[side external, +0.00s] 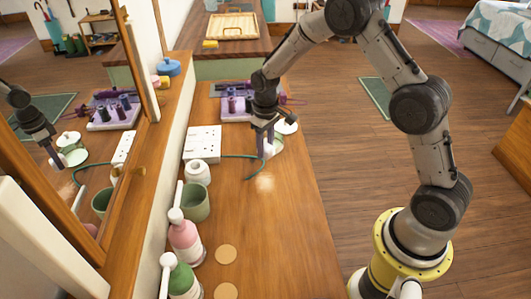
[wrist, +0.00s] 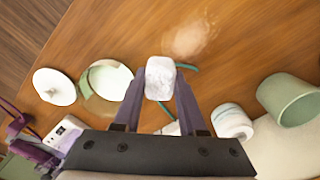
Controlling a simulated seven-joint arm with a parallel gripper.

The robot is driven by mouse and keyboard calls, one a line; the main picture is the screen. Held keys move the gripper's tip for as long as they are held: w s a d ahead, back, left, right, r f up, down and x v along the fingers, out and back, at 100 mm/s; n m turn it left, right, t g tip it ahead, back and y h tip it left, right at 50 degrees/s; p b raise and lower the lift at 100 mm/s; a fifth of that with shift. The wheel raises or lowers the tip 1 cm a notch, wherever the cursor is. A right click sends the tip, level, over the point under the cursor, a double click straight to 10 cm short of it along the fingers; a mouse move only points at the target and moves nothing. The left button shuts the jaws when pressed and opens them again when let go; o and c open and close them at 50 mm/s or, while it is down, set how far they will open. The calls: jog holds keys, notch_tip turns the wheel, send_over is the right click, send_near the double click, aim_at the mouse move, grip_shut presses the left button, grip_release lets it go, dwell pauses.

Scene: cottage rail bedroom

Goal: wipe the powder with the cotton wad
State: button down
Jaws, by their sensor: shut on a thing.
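The cotton wad (wrist: 160,77) is a small white block between my gripper's fingertips (wrist: 160,92) in the wrist view. My gripper (side external: 267,143) is shut on it, low over the wooden counter in the side view, where the wad (side external: 269,151) is mostly hidden by the fingers. The powder (wrist: 190,38) is a pale, faint patch on the wood, just beyond the wad in the wrist view. In the side view the powder (side external: 264,183) lies nearer the camera than my gripper. I cannot tell whether the wad touches the counter.
A green cable (side external: 250,165) runs beside the powder from a white power strip (side external: 203,143). A green cup (side external: 195,202), white jar (side external: 197,172) and pump bottles (side external: 185,240) line the mirror side. A white lid (wrist: 54,87) and round green-rimmed dish (wrist: 106,82) sit close by. The front right counter is clear.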

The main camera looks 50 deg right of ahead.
jog(key=shift+r, duration=1.1)
